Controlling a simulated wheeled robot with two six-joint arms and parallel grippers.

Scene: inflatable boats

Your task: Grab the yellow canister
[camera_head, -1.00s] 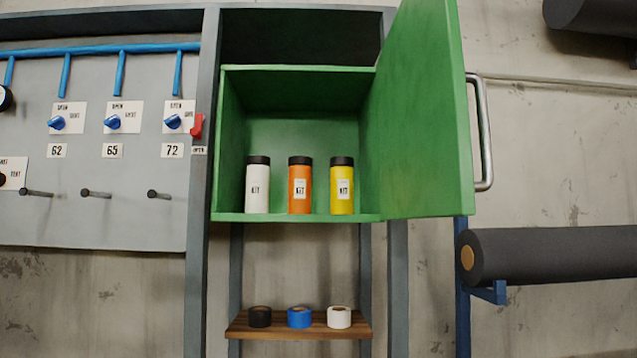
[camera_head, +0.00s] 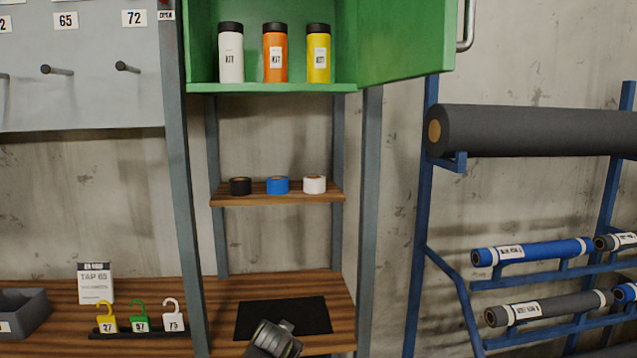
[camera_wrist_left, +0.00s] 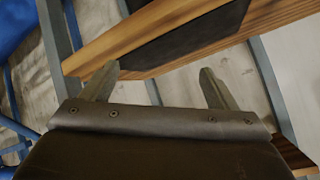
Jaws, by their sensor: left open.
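The yellow canister (camera_head: 318,52) has a black lid and a white label. It stands upright in the open green cabinet (camera_head: 270,88), in the head view. It is the rightmost of a row, beside an orange canister (camera_head: 275,52) and a white canister (camera_head: 231,53). My left gripper (camera_wrist_left: 160,70) is open and empty in the left wrist view, its fingers in front of a wooden shelf edge. No canister shows in that view. My right gripper is not in view.
The green door (camera_head: 405,40) is swung open to the right of the canisters. Tape rolls (camera_head: 278,185) sit on a shelf below. A black mat (camera_head: 283,318) lies on the lower bench, with a dark cylindrical piece in front that I cannot identify. A blue rack (camera_head: 422,200) stands right.

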